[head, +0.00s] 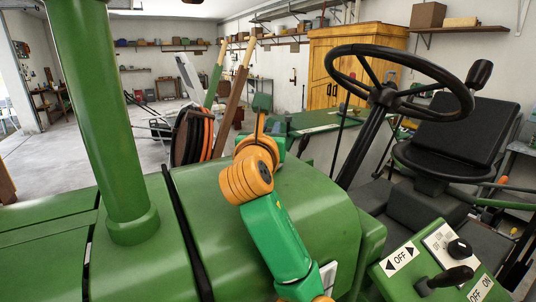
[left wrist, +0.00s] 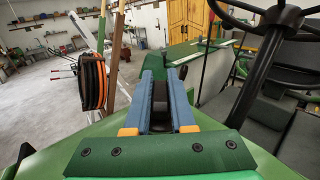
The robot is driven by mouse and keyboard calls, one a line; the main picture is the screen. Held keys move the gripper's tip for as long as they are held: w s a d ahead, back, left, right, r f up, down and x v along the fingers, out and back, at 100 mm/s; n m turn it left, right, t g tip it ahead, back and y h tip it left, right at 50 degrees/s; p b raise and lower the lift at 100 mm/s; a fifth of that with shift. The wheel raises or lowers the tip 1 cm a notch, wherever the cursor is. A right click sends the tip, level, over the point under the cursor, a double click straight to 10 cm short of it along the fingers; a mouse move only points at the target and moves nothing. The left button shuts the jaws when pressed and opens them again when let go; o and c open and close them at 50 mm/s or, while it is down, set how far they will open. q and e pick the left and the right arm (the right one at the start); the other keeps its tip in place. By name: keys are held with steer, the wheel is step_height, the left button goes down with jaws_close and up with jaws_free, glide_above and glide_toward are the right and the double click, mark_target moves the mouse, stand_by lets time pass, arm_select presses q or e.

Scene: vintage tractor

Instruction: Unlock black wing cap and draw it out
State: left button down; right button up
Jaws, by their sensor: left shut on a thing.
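The black wing cap (left wrist: 160,92) shows in the left wrist view as a dark part between two blue fingers. My left gripper (left wrist: 163,80) is shut on it. Its outline is mostly covered by the fingers, so I cannot tell how far it is turned or whether it is seated. In the head view my orange and green left arm reaches over the tractor's green hood (head: 185,215). There the fingertips and the cap are hidden behind my wrist. My right gripper is in neither view.
A thick green pipe (head: 100,120) rises from the hood at left. The steering wheel (head: 343,75) and seat (head: 465,125) stand at right. A control panel (head: 425,265) with a knob and lever is at lower right. A dark and orange coil (head: 192,137) hangs beyond the hood.

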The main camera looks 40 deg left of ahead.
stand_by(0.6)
arm_select(q)
steer(key=shift+a+r+p, duration=0.1)
steer(key=shift+r+p, duration=0.4)
steer(key=shift+r, duration=0.15)
steer(key=shift+w+a+r+p, duration=0.15)
steer(key=shift+a+r+p, duration=0.2)
steer(key=shift+r+p, duration=0.3)
steer(key=shift+w+a+r+p, duration=0.1)
steer(key=shift+a+r+p, duration=0.3)
steer(key=shift+r, duration=0.45)
steer(key=shift+d+r, duration=0.1)
steer(key=shift+d, duration=0.2)
